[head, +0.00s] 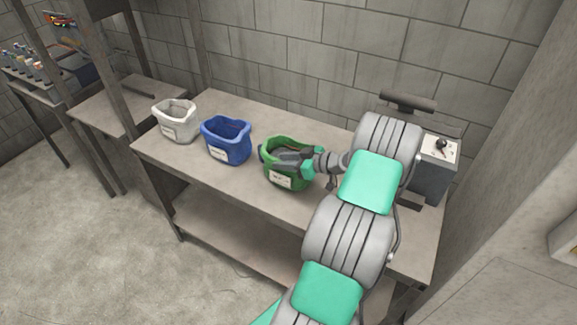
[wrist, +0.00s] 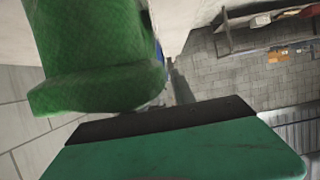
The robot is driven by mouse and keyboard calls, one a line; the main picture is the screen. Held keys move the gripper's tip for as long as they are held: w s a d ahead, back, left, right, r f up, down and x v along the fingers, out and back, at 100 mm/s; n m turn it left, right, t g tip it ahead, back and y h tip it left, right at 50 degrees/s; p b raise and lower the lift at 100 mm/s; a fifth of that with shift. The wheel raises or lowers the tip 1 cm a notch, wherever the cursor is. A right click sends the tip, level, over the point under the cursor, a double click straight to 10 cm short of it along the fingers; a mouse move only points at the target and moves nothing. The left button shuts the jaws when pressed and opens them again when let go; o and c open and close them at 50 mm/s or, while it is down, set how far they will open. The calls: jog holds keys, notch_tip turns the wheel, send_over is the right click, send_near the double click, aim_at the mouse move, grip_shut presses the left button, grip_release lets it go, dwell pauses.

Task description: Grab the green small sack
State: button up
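The green small sack (head: 301,182) stands upright on the workbench, with a pale label on its front. It is the right-hand one of three sacks. My gripper (head: 280,157) reaches in from the right and lies across the sack's open mouth, hiding part of the rim and inside. In the wrist view the green sack (wrist: 100,55) fills the upper left, close to the lens. A dark-edged green part of my gripper (wrist: 165,135) spans the bottom of that view. The gap between the fingers does not show clearly, nor whether they touch the rim.
A blue sack (head: 227,141) and a white sack (head: 176,122) stand left of the green one on the workbench (head: 215,178). A grey control box (head: 434,170) with a black knob stands at the right end. A block wall (head: 290,60) is behind.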

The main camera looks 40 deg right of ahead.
grip_shut()
dwell(0.9)
jog(key=shift+r, duration=0.1)
